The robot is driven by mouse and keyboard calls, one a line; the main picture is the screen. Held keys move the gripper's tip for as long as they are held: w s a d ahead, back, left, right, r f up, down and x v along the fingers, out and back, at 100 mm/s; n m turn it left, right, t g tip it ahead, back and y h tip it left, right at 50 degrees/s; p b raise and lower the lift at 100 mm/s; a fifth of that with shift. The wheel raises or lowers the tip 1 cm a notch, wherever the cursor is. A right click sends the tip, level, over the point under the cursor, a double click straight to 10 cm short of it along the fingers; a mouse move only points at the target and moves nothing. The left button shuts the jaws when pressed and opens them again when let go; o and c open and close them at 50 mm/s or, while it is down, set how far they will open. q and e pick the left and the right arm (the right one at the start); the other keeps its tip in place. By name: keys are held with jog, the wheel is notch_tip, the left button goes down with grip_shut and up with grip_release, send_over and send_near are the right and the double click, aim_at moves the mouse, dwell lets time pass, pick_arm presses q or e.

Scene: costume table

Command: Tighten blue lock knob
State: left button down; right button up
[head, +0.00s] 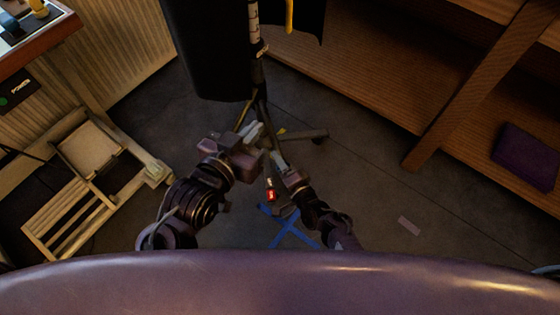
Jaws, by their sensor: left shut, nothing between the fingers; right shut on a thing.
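A dark stand pole (257,75) comes down among black hanging cloth (205,55) to splayed legs (312,135) on the floor. I cannot make out the blue lock knob; the grippers and dark shade may hide it. My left gripper (258,129) is shut and empty, with its pale fingers beside the lower pole. My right gripper (276,156) is lower and a little to the right, by the foot of the pole. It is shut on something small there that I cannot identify.
A pale wooden folding chair (70,210) stands at the left, below a desk edge (50,42). Wooden shelving (440,85) with a purple folded cloth (527,156) fills the right. A blue tape cross (290,229) marks the floor. Open floor lies at the lower right.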

dwell(0.4)
jog(key=o, duration=1)
jog(key=shift+s+d, duration=0.15)
jog(key=shift+s, duration=0.05)
pick_arm(q)
jog(key=s+a+f+g+y+p, duration=0.2)
jog(key=s+f+g, duration=0.6)
jog(key=f, duration=0.5)
jog(key=shift+s+a+y, duration=0.35)
jog(key=shift+s+y, duration=0.25)
jog(key=shift+s, duration=0.6)
pick_arm(e)
jog(key=v, duration=0.7)
jog(key=shift+s, duration=0.15)
